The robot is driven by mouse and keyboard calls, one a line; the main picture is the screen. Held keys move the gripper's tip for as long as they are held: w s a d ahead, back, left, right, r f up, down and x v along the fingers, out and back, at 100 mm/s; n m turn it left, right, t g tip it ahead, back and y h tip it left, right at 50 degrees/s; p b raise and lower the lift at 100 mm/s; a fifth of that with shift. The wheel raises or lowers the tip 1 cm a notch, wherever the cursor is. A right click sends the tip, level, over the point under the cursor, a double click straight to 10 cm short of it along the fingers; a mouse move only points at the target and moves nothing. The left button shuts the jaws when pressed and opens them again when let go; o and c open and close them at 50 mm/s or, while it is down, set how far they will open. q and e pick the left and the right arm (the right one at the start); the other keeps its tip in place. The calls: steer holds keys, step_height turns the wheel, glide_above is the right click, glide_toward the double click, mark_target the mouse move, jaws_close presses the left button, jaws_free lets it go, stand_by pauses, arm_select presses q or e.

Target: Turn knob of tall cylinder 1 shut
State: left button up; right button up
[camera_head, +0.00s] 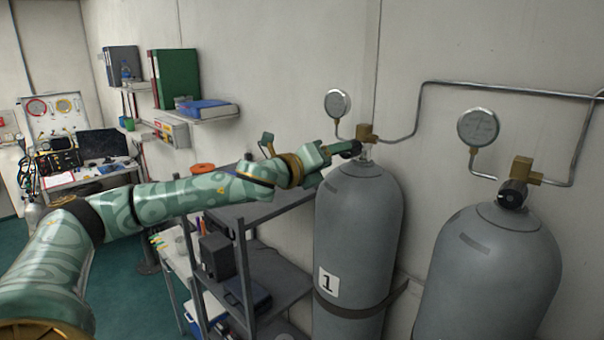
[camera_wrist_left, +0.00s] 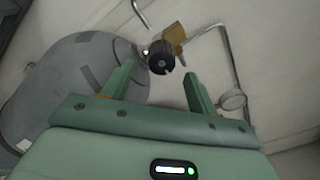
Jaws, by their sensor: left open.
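Tall cylinder 1 (camera_head: 357,235) is a grey tank with a white "1" label, standing upright against the wall in the head view. Its black knob (camera_wrist_left: 161,58) sits below a brass valve block (camera_wrist_left: 174,38) in the left wrist view. My left gripper (camera_head: 340,152) reaches in from the left at the height of the cylinder's top. In the left wrist view its two green fingers (camera_wrist_left: 158,82) are apart, with the knob just beyond the gap between their tips. I cannot tell whether either finger touches the knob. My right gripper is not in view.
A second grey cylinder (camera_head: 490,275) with its own knob stands at the right. Gauges (camera_head: 337,103) and a metal pipe (camera_head: 480,88) run along the wall. A dark metal shelf (camera_head: 270,275) stands under my left arm. A strap (camera_head: 345,308) crosses cylinder 1.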

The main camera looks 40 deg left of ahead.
arm_select(q)
steer(key=s+a+b, duration=0.1)
steer(key=s+b, duration=0.3)
steer(key=s, duration=0.7)
steer(key=shift+a+b, duration=0.2)
steer(key=shift+b, duration=0.15)
steer(key=shift+s, duration=0.1)
steer(key=shift+f, duration=0.1)
